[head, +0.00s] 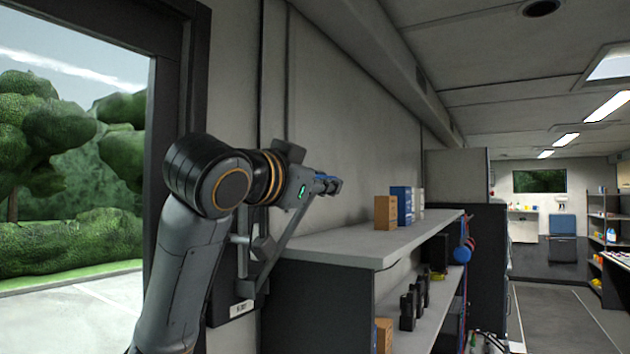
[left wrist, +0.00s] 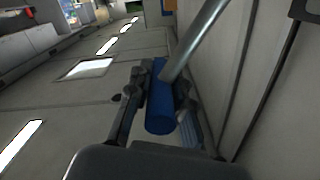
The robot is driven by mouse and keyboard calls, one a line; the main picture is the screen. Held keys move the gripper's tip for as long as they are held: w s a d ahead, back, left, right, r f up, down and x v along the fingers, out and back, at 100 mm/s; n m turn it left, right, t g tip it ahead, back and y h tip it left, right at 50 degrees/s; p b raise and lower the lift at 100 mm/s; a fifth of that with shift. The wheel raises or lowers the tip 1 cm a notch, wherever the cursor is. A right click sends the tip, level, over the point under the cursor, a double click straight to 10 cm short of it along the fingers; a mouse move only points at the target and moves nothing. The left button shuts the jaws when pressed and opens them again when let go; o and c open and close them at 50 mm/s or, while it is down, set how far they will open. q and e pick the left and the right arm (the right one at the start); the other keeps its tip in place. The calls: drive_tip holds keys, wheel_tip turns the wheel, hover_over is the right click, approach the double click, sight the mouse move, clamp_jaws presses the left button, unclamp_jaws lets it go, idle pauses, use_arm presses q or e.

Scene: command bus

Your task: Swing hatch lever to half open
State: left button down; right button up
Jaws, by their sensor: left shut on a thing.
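The hatch lever (head: 284,239) is a grey bar rising at a slant to the right from a dark bracket (head: 238,290) on the wall beside the opening. Its blue grip (left wrist: 159,112) lies between the fingers of my left gripper (head: 328,184) in the left wrist view, with the grey bar (left wrist: 198,40) running up and right from it. In the head view the fingers cover most of the blue grip. My left gripper is shut on the grip. My right gripper is in neither view.
A grey shelf unit (head: 355,245) stands right of the lever, with small boxes (head: 386,212) on top and dark items (head: 408,310) below. The wall (head: 340,120) runs close behind the gripper. A window or door opening is at left. The aisle (head: 560,310) at right is clear.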

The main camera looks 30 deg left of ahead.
use_arm(q)
drive_tip(key=c, duration=1.2)
unclamp_jaws()
drive_tip(key=shift+r, duration=0.1)
drive_tip(key=shift+s, duration=0.15)
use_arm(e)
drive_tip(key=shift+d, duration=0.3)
use_arm(q)
drive_tip(key=s, duration=0.7)
drive_tip(key=s+a, duration=0.1)
drive_tip(key=s, duration=0.3)
drive_tip(key=shift+s, duration=0.35)
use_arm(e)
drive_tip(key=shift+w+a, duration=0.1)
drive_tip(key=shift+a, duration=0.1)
